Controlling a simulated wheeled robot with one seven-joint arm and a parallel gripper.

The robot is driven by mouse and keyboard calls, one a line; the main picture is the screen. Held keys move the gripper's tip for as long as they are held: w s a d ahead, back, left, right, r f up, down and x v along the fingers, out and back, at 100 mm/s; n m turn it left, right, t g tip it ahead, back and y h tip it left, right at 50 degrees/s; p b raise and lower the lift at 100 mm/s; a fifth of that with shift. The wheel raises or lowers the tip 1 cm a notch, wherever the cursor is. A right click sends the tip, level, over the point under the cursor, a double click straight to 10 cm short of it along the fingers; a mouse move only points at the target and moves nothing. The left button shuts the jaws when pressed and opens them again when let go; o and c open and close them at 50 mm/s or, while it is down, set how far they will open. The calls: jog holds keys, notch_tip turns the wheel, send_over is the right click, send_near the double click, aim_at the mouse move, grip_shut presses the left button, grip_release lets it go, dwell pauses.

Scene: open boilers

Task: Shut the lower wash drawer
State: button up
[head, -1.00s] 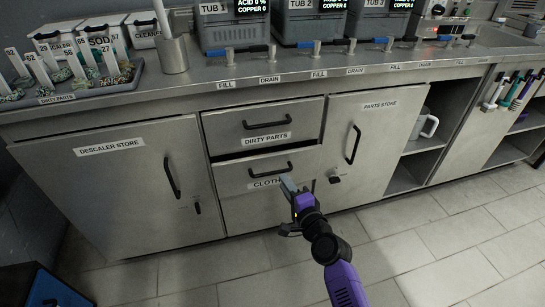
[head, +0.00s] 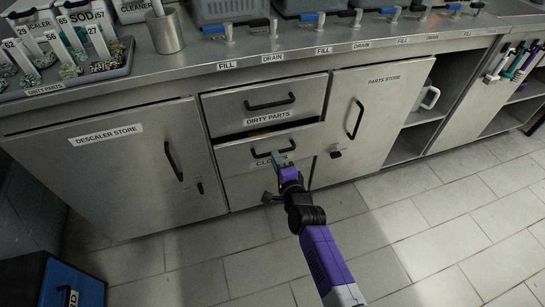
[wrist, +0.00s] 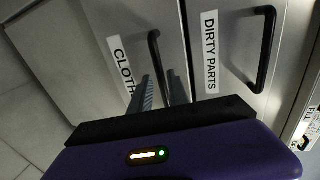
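The lower drawer, labelled CLOTHS (head: 237,156), stands slightly out, with a dark gap above its front and a yellowish strip showing inside. Its black bar handle (head: 260,154) also shows in the wrist view (wrist: 153,48). My gripper (head: 278,157) is at the drawer front, at the right part of this handle, and hides part of the label. In the wrist view its two grey fingers (wrist: 162,90) are apart, with the end of the handle showing between them. I cannot tell whether they touch it.
The DIRTY PARTS drawer (head: 228,98) above looks shut. A blue box (head: 60,285) stands at the floor's lower left. The tiled floor (head: 420,235) is clear.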

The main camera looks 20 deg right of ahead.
jog(key=b+x, duration=0.2)
jog(key=x, duration=0.2)
jog(key=shift+f, duration=0.1)
jog(key=shift+w, duration=0.2)
grip_shut()
dwell(1.2)
